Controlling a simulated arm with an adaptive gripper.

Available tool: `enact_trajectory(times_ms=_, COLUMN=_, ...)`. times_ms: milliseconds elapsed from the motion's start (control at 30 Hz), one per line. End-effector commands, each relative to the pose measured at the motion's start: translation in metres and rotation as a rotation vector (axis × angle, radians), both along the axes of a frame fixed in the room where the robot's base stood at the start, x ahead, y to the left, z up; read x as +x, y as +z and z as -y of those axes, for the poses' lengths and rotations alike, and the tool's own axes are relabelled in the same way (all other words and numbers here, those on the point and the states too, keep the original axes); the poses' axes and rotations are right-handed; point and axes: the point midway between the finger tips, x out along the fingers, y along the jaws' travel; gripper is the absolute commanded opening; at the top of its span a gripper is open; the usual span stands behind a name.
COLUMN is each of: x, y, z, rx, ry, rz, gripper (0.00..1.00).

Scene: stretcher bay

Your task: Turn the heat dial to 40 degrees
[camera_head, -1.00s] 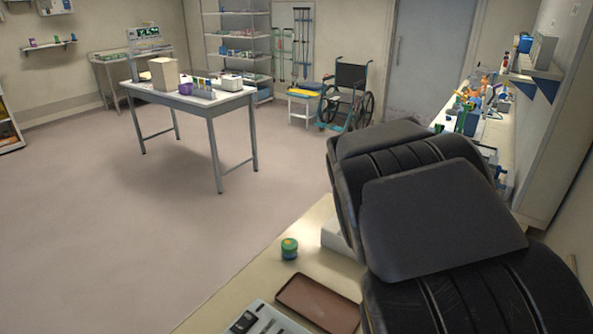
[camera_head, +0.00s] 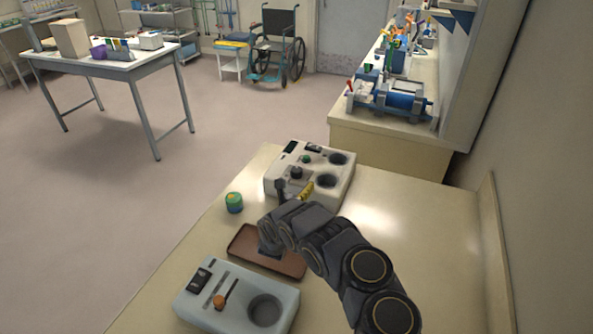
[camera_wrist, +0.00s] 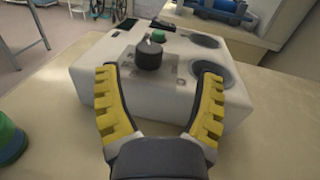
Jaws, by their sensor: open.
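The heat dial (camera_wrist: 149,54) is a black round knob on the sloped front of a cream-white unit (camera_wrist: 88,59). In the head view the dial (camera_head: 296,172) sits left of two round wells in the unit (camera_head: 315,160). My gripper (camera_wrist: 158,75) is open and empty, its yellow ridged fingers pointing at the unit with the dial between and just beyond their tips. In the head view my gripper (camera_head: 293,189) is right at the unit's front face. The dial's scale is too small to read, so its setting cannot be told.
A green button (camera_wrist: 158,36) and a dark display (camera_wrist: 117,33) are on the unit's top. A green-lidded jar (camera_head: 234,203), a brown tray (camera_head: 240,246) and a grey-white device (camera_head: 196,306) with a slider and well lie nearby. The counter's right side is clear.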

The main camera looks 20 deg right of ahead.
Motion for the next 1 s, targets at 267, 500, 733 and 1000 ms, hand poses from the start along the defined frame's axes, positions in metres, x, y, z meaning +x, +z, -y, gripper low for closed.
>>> enact_trajectory(times_ms=267, x=0.013, y=-0.011, z=-0.005, rx=0.009, ry=0.037, rz=-0.008, gripper=0.68)
enact_trajectory(times_ms=500, x=0.039, y=-0.01, z=0.013, rx=0.009, ry=0.034, rz=-0.006, gripper=0.68)
enact_trajectory(times_ms=733, x=0.059, y=-0.011, z=0.025, rx=0.008, ry=0.036, rz=-0.008, gripper=0.68)
enact_trajectory(times_ms=1000, x=0.068, y=-0.008, z=0.033, rx=0.001, ry=0.035, rz=-0.006, gripper=0.68)
